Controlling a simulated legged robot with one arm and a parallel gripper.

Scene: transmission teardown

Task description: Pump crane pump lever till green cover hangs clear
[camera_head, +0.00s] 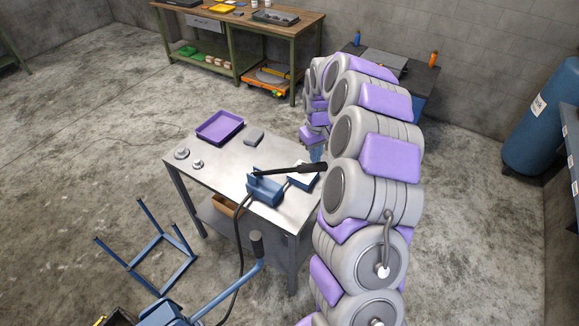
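A blue hand pump (265,188) stands on the metal table, with a long black lever (285,169) reaching right toward my arm. A dark hose runs from the pump over the table's front edge. At the bottom, a blue bar with a black grip (257,245) rises from blue framework (165,314), cut off by the frame. I cannot tell which of these is the crane's lever. My gripper (316,153) is small and partly hidden by my arm, near the lever's right end; contact and finger opening are unclear. No hanging green cover is in view.
The metal table (225,165) holds a purple tray (220,127), metal round parts (182,154), a grey block (254,136) and a white-topped box (303,177). A workbench (250,22) is behind.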

